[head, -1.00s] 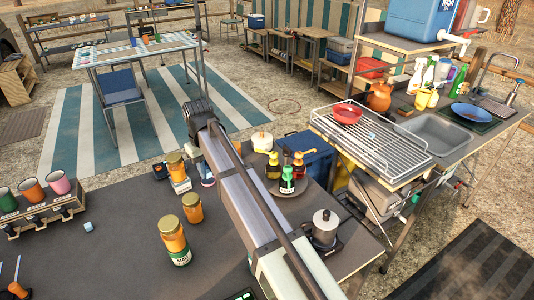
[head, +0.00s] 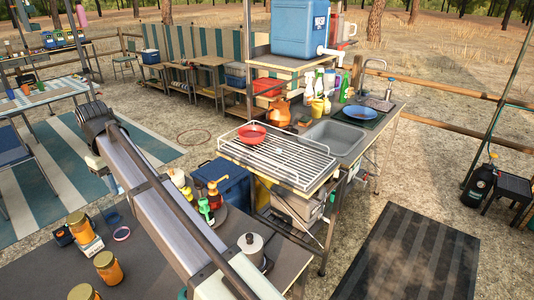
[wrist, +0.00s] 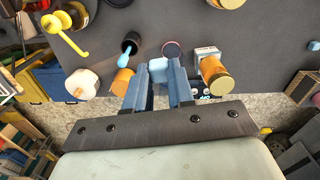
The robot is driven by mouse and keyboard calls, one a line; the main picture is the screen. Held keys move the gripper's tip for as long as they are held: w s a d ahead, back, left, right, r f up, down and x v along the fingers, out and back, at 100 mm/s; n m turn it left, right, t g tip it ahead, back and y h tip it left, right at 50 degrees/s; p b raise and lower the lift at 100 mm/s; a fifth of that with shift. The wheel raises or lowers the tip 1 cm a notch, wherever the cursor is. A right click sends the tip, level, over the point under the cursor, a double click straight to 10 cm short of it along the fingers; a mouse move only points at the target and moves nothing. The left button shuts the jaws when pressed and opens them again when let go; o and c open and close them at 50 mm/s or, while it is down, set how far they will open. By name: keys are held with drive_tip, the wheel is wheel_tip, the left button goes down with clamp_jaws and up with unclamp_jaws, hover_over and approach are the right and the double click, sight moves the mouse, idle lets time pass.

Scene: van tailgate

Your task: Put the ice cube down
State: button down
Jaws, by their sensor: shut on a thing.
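My gripper (wrist: 159,76) shows in the wrist view with its two blue-grey fingers close together. A small pale-blue ice cube (wrist: 158,66) sits between the fingertips, and the gripper is shut on it. Beyond it is the dark grey tabletop (wrist: 200,22); I cannot tell the exact gap between cube and table. In the head view my arm crosses the left half, and neither fingertips nor ice cube can be made out. The same tabletop (head: 150,260) shows there at lower left.
In the head view, a moka pot (head: 251,248) and pump bottles (head: 213,196) stand right of my arm.

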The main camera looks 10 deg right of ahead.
drive_tip(key=w+d, duration=1.2)
drive_tip(key=w, duration=0.3)
drive_tip(key=m, duration=0.2)
hover_over(302, 157)
drive_tip(key=shift+s+f, duration=0.1)
drive_tip(key=shift+f, duration=7.45)
drive_tip(key=shift+f, duration=0.2)
drive_tip(key=c, duration=1)
unclamp_jaws()
drive_tip(key=shift+r, duration=0.1)
